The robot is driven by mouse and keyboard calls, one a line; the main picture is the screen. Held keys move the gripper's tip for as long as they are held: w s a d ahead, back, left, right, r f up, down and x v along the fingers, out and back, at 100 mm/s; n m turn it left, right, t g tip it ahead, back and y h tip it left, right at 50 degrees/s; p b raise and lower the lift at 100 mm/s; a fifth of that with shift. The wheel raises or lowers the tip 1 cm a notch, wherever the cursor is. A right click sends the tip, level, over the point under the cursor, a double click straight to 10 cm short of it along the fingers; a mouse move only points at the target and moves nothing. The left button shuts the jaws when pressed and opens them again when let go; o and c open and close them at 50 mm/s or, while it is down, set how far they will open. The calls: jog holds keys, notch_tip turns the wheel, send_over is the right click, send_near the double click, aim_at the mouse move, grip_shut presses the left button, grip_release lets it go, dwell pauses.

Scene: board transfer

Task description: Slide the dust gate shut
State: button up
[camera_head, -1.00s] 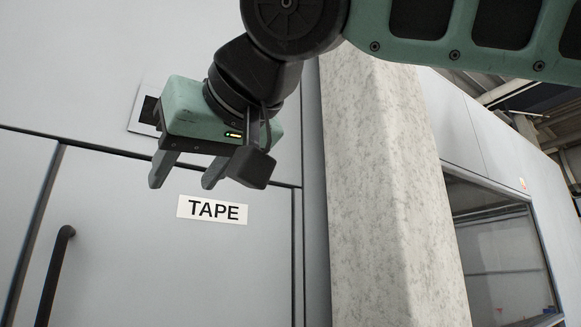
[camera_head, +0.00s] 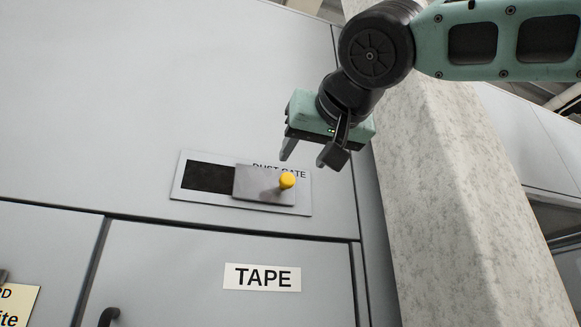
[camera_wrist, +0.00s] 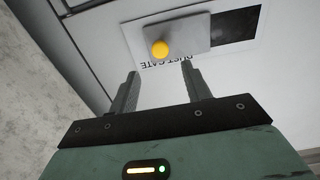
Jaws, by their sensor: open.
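The dust gate is a grey sliding plate (camera_head: 250,184) with a yellow knob (camera_head: 287,180) on a pale framed panel (camera_head: 302,205) on the cabinet wall. The plate covers the right part of the frame. A dark opening (camera_head: 209,177) shows at the left. My gripper (camera_head: 312,157) is open and empty, above and a little right of the knob in the head view. In the wrist view the knob (camera_wrist: 160,48) lies beyond the open fingertips (camera_wrist: 160,70), between them and apart from them. The plate (camera_wrist: 185,38) and dark opening (camera_wrist: 233,27) also show there.
A cabinet door labelled TAPE (camera_head: 262,277) with a dark handle (camera_head: 109,317) is below the gate. A speckled concrete column (camera_head: 430,200) stands close on the right. The wall left of the gate is clear.

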aim_at(288, 177)
jog(key=p+x, duration=0.3)
jog(key=x, duration=0.5)
jog(key=shift+w+a, duration=0.1)
jog(key=shift+w, duration=0.1)
